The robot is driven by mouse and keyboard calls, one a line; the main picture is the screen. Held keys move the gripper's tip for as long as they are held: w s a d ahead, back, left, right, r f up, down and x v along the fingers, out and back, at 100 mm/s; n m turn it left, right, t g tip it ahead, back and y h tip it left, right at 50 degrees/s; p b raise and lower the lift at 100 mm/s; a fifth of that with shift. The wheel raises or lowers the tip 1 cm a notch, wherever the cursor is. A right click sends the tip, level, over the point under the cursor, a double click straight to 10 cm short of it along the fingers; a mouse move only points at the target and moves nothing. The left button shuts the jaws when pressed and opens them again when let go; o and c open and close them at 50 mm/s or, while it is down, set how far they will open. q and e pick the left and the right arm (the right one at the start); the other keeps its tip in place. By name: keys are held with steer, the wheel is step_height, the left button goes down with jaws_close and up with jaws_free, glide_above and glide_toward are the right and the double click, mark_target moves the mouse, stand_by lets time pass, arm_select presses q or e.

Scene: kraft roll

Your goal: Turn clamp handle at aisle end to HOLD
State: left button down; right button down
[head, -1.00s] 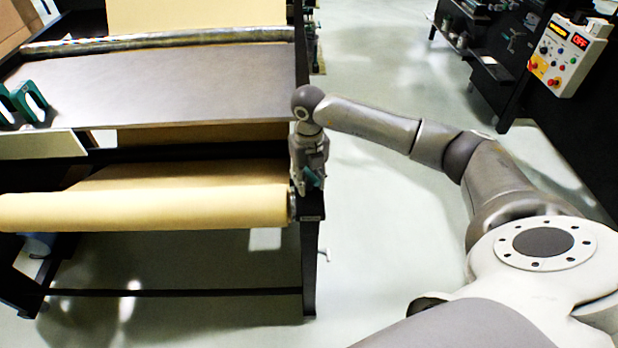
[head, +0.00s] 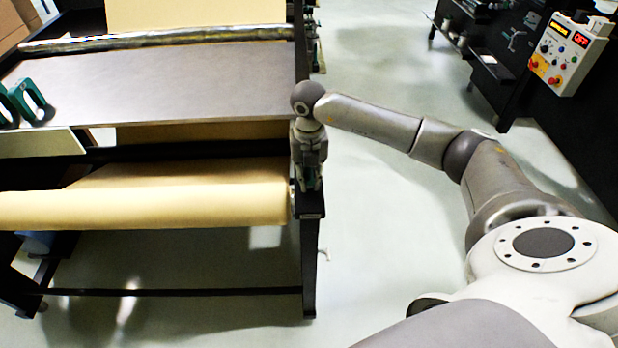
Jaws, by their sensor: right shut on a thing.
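My right gripper (head: 312,183) points down at the aisle-side end of the kraft roll (head: 150,205), over the top of the black stand's end post (head: 311,208). It is shut on the clamp handle there. The gripper covers almost all of the handle, so its angle and any HOLD mark cannot be read. The roll lies across the stand, its right end just left of the gripper. My left gripper is not in view.
A grey-topped table (head: 170,85) stands behind the roll, with teal-green handled items (head: 25,100) at its left. The aisle floor (head: 390,240) is clear on the right. A control box (head: 565,52) with a red OFF display is at the upper right.

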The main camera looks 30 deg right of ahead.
mark_target(309, 169)
steer(key=shift+w+r+m+b, duration=0.1)
steer(key=shift+m+b, duration=0.25)
steer(key=shift+m, duration=1.15)
steer(key=c, duration=1.6)
jaws_free()
steer(key=shift+o, duration=1.2)
steer(key=shift+r, duration=0.1)
step_height(309, 169, up, 12)
steer(key=shift+f, duration=0.1)
